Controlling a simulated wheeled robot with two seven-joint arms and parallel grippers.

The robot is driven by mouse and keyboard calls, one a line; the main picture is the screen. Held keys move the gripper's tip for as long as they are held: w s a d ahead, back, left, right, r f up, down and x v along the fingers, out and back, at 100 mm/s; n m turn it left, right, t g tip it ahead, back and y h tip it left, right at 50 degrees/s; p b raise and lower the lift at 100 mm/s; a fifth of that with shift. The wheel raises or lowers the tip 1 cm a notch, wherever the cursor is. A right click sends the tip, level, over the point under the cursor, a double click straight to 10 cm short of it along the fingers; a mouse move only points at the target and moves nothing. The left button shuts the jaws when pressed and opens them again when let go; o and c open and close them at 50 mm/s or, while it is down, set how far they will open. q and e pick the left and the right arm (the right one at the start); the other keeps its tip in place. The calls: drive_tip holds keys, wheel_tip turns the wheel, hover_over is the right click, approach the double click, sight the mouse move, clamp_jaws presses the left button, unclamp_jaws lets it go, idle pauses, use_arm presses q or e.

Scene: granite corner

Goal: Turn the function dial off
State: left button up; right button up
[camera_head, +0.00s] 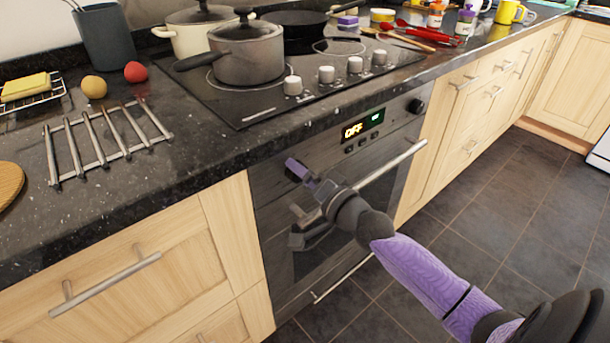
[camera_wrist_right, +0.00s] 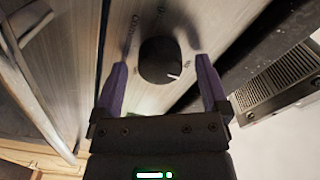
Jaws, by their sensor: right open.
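The oven (camera_head: 325,215) is built in under the hob, with a lit display (camera_head: 362,125) that reads OFF. My right gripper (camera_head: 294,186) is in front of the left end of its control panel. In the right wrist view a round black dial (camera_wrist_right: 160,60) sits between the two purple fingers, which are open on either side with a gap visible. Its white mark points to the lower right of that picture. In the head view this dial is mostly hidden by the gripper. My left gripper is not seen.
Another black knob (camera_head: 416,105) is at the panel's right end. The oven handle (camera_head: 385,165) sticks out below the display. Several hob knobs (camera_head: 326,75) and a grey pot (camera_head: 247,55) are above. The floor (camera_head: 500,215) at right is clear.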

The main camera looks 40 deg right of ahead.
drive_tip(key=shift+s, duration=0.2)
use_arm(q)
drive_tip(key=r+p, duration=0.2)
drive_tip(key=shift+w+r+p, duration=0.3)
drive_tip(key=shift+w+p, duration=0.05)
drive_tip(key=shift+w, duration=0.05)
use_arm(e)
drive_tip(key=s, duration=0.9)
drive_tip(key=shift+s+d, duration=0.25)
drive_tip(key=shift+d, duration=0.15)
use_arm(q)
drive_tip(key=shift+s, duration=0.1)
